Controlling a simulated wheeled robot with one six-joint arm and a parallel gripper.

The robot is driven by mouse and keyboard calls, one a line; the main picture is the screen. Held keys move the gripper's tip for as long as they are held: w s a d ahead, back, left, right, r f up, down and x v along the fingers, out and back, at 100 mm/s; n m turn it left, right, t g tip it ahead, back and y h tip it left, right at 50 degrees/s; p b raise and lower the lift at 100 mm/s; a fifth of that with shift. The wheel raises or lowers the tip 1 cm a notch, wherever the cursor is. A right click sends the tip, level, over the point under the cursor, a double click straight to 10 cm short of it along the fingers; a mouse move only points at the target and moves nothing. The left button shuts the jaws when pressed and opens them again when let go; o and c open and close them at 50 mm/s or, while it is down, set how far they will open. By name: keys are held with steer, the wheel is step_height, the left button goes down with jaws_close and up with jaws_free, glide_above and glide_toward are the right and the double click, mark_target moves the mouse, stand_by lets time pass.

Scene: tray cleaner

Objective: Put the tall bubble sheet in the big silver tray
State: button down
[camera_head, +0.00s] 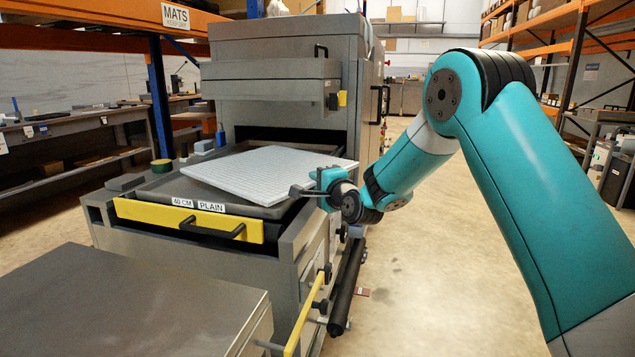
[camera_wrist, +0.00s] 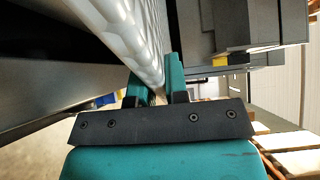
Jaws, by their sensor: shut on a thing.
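The bubble sheet (camera_head: 262,172) is a pale grey-white textured sheet. In the head view it lies over the big silver tray (camera_head: 160,190), slightly tilted, with its right corner past the tray's right edge. I cannot tell whether its far side touches the tray floor. My gripper (camera_head: 305,189) is at the sheet's right near edge. In the wrist view my gripper (camera_wrist: 158,92) is shut on the edge of the sheet (camera_wrist: 120,30), which runs up and left from between the fingers.
The tray sits in a grey machine with a yellow front bar (camera_head: 188,220) and black handle. A green tape roll (camera_head: 161,167) stands at its left rim. A metal table (camera_head: 130,310) is in front. Orange shelving (camera_head: 90,35) stands behind left.

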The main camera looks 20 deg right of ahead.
steer(key=shift+f+b, duration=0.45)
steer(key=shift+f, duration=0.15)
steer(key=c, duration=1.1)
jaws_free()
